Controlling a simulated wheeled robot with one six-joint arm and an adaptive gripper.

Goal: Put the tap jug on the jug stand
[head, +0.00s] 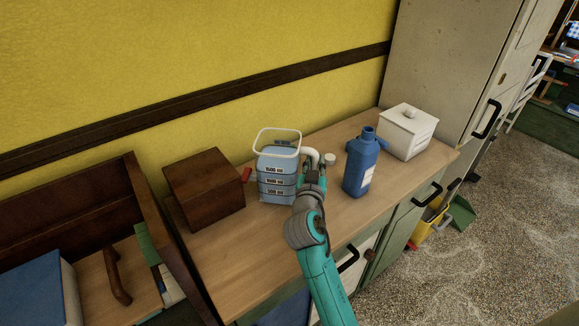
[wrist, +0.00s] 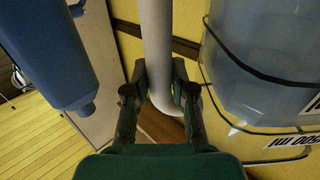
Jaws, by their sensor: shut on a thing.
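The tap jug (head: 277,177) is a clear, bluish container with several volume marks, a white rim and a red tap on its left side. It stands upright over the wooden counter; I cannot tell whether its base touches. My gripper (head: 313,174) is at its right side, shut on the pale handle. In the wrist view my gripper (wrist: 160,88) has its fingers on both sides of the handle (wrist: 157,40), with the jug body (wrist: 255,70) to the right. I cannot make out the jug stand for certain.
A dark brown wooden box (head: 204,188) sits just left of the jug on the counter (head: 235,252). A blue bottle (head: 361,165) stands close to the right of my gripper, with a white lidded box (head: 407,131) behind it. A tall cabinet (head: 450,60) bounds the right end.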

